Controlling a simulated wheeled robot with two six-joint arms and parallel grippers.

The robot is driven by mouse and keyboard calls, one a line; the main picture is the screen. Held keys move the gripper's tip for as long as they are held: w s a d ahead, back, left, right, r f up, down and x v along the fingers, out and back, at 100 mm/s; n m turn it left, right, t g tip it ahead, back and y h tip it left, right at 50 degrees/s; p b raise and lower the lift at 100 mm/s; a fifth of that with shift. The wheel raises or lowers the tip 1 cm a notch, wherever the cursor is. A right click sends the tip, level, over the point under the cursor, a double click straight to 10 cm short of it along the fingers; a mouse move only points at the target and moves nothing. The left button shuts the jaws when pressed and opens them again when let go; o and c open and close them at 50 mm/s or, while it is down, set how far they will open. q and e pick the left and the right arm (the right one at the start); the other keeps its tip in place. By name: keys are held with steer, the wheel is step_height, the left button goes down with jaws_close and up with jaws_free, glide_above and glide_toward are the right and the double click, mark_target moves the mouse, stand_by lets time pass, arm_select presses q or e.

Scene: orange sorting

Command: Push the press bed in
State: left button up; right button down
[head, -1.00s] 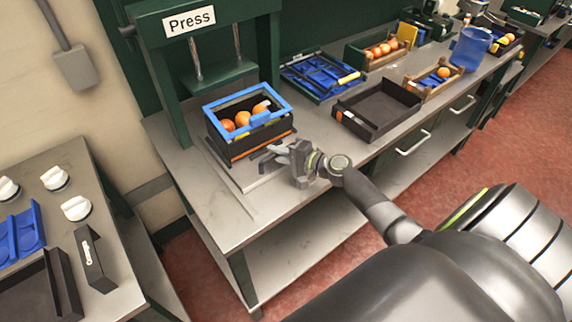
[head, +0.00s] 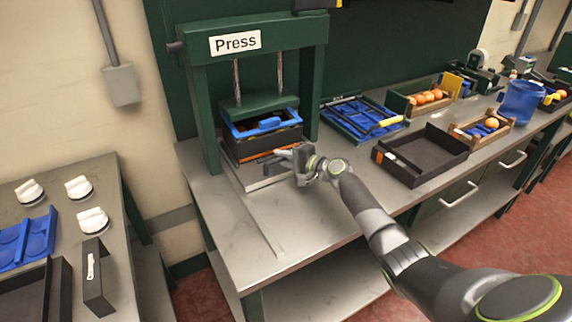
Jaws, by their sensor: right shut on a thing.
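The press (head: 188,125) is a dark green frame with a "Press" sign on a grey bench. Its pale metal bed (head: 255,183) sits at the base, between the posts. On the bed stands a black crate (head: 255,145) with an orange stripe and a blue frame (head: 235,130) on top. My left gripper is not in view.
An empty black tray (head: 425,165) lies on the bench to the right of my right arm. Behind it are a blue rack (head: 350,125) and an orange crate (head: 425,102). A side table (head: 125,245) with white knobs stands at the left. The bench front is clear.

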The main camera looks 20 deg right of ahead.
steer(key=shift+w+r, duration=0.1)
steer(key=shift+r, duration=0.1)
steer(key=c, duration=1.7)
jaws_free()
steer(key=shift+c, duration=0.2)
steer(key=o, duration=0.3)
steer(key=shift+w+f, duration=0.2)
steer(key=shift+o, duration=0.2)
steer(key=shift+s, duration=0.15)
steer(key=shift+s+d, duration=0.25)
steer(key=shift+s, duration=0.15)
steer(key=b+v, duration=0.1)
steer(key=v, duration=1.3)
steer(key=shift+s+d+r+b, duration=0.15)
steer(key=shift+s+b, duration=0.2)
steer(key=shift+b, duration=0.05)
steer(key=shift+v, duration=0.75)
steer(key=shift+r, duration=0.1)
